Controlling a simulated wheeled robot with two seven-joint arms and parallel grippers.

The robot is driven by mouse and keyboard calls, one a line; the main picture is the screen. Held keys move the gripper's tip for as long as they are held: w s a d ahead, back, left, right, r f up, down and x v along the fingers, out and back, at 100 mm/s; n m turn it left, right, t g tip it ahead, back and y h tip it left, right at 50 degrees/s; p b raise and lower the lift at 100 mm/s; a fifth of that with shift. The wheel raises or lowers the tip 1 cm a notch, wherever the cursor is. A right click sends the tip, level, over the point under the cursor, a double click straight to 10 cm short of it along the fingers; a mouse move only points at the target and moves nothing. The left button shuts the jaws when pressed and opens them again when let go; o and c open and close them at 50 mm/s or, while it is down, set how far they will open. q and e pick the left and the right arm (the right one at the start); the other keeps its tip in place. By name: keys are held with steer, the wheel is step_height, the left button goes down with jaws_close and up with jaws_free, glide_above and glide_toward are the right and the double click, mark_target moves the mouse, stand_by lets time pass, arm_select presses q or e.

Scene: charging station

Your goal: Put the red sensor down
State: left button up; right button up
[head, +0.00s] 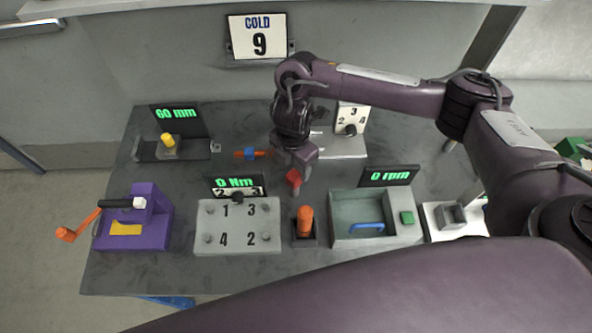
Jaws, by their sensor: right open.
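The red sensor (293,178) is a small red block near the middle of the dark table. My right gripper (296,169) points down right above it, and its jaws are open. The fingers are close to the red block. I cannot tell whether they touch it or whether the block rests fully on the table. My left gripper is out of view.
The dark table (135,272) carries a grey numbered plate (238,244), an orange-handled tool (305,220) in a dark holder, a grey box (343,203) with a blue handle, a purple crank device (155,213) and an orange-and-blue piece (250,153). A "COLD 9" sign (258,37) hangs behind.

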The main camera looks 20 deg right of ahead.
mark_target(295, 175)
steer(key=f, duration=0.3)
steer(key=shift+s+f, duration=0.1)
steer(key=shift+s, duration=0.3)
steer(key=shift+w+f, duration=0.15)
steer(key=shift+f, duration=1.5)
steer(key=c, duration=0.6)
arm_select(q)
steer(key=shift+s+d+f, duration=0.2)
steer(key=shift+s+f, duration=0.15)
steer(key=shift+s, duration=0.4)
arm_select(e)
steer(key=c, duration=0.5)
steer(key=shift+r, duration=0.1)
steer(key=shift+c, duration=0.2)
